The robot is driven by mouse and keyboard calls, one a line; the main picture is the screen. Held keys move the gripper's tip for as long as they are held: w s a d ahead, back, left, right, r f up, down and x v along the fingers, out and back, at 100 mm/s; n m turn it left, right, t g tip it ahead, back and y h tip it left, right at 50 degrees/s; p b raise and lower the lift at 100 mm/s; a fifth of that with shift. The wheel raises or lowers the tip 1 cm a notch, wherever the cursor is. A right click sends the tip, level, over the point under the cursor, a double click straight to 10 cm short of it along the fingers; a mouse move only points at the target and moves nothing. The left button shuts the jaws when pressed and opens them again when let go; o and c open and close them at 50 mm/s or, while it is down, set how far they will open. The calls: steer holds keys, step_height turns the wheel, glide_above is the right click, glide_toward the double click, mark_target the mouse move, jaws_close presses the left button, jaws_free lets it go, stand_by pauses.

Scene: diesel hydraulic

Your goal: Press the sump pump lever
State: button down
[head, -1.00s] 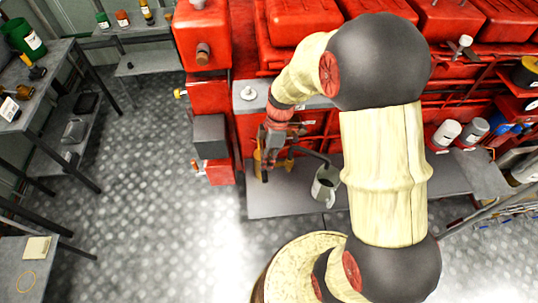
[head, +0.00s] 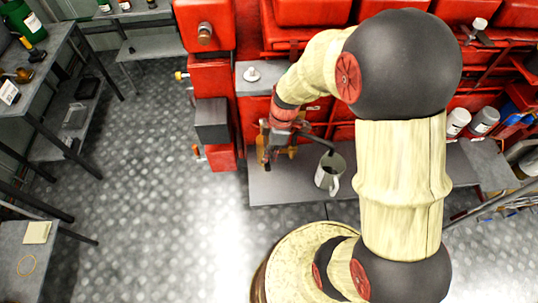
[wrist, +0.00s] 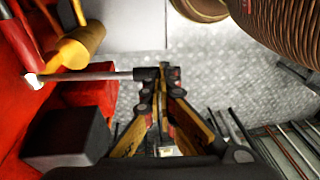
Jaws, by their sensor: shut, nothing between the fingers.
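The sump pump lever (wrist: 100,75) is a thin metal rod with a dark tip, running across the left half of the wrist view. A yellow cylinder (wrist: 78,47) lies beside its left end. My gripper (wrist: 160,75) is shut and empty, with its fingertips right at the lever's dark tip. I cannot tell whether they touch. In the head view my gripper (head: 279,143) is low at the red machine's front, close to the yellow pump part (head: 262,148). The lever is hard to make out there, partly hidden by my gripper.
A grey can with a handle (head: 330,172) stands on the grey step (head: 300,185), below a dark spout. The red machine (head: 205,75) rises behind, with a dark box (head: 211,120) on its left. Benches stand at far left. The patterned metal floor (head: 150,200) between is clear.

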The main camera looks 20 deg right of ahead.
step_height(320, 180, down, 11)
steer(key=t+b, duration=0.1)
steer(key=b, duration=0.9)
steer(key=shift+s+t+h+b, duration=0.3)
steer(key=shift+s+b, duration=0.05)
steer(key=shift+b, duration=0.05)
steer(key=shift+s+a+f, duration=0.1)
steer(key=shift+f, duration=0.15)
